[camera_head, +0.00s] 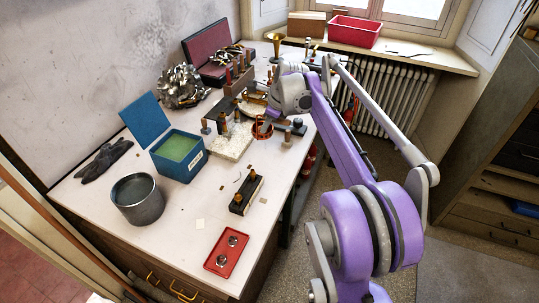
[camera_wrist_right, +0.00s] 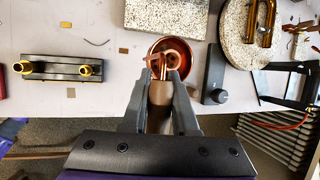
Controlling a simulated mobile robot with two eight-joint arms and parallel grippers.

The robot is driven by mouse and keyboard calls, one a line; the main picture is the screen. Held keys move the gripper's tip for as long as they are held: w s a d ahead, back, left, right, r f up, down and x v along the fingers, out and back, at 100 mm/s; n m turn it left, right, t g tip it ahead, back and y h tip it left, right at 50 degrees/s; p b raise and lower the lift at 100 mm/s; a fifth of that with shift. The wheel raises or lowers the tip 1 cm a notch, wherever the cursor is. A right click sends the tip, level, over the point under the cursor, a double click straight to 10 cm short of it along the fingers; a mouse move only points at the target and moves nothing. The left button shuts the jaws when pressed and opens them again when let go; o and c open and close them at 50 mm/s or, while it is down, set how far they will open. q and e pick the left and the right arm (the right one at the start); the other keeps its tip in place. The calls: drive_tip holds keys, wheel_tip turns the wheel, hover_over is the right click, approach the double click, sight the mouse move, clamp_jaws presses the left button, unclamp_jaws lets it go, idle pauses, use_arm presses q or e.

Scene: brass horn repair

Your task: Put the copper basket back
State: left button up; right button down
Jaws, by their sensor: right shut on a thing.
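The copper basket (camera_wrist_right: 180,46) is a round, shiny copper-coloured pan with a curled loop, in the right wrist view just beyond my fingertips. A brown handle-like piece lies between the two grey fingers of my right gripper (camera_wrist_right: 160,92), which is shut on it. In the head view the basket (camera_head: 264,128) is a small orange shape just below my right gripper (camera_head: 272,112), at the right edge of the bench. I cannot tell whether it touches the bench top. My left gripper is in neither view.
A speckled slab (camera_head: 233,142) lies left of the basket. A black block with brass ends (camera_head: 246,194), a red tray (camera_head: 227,252), a blue box (camera_head: 180,155) and a grey pot (camera_head: 137,199) stand nearer. Tools crowd the bench behind. The front middle of the bench is mostly clear.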

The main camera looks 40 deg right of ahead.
drive_tip(key=f, duration=1)
drive_tip(key=shift+d+b, duration=0.3)
drive_tip(key=shift+b, duration=0.1)
drive_tip(key=c, duration=1.1)
unclamp_jaws()
drive_tip(key=shift+f, duration=0.2)
drive_tip(key=shift+c, duration=0.2)
drive_tip(key=o, duration=0.5)
drive_tip(key=shift+c, duration=0.2)
drive_tip(key=shift+r, duration=0.1)
drive_tip(key=v, duration=1.2)
drive_tip(key=shift+r+p, duration=0.15)
drive_tip(key=shift+p, duration=0.2)
